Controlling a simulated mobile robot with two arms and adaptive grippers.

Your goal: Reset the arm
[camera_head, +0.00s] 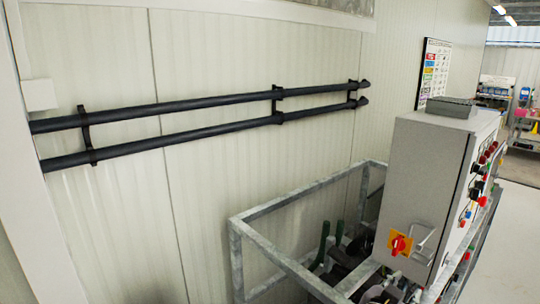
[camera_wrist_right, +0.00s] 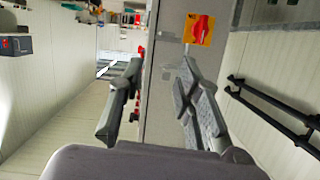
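My right gripper shows in the right wrist view (camera_wrist_right: 160,68). Its two grey fingers stand apart with nothing between them, so it is open. Beyond them is the grey control cabinet (camera_wrist_right: 165,110), with a red rotary switch on a yellow plate (camera_wrist_right: 198,29) near the right finger. In the head view the cabinet (camera_head: 425,165) stands at the right, its red switch (camera_head: 398,244) low on the front. A small grey shape beside that switch could be a handle or part of my gripper; I cannot tell. My left gripper is in neither view.
A metal frame (camera_head: 237,255) with dark pump parts surrounds the cabinet's base. Two black pipes (camera_head: 190,118) run along the pale wall. Buttons line the cabinet's right side, and a grey box (camera_head: 451,107) sits on top. Open floor (camera_head: 515,220) lies at the right.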

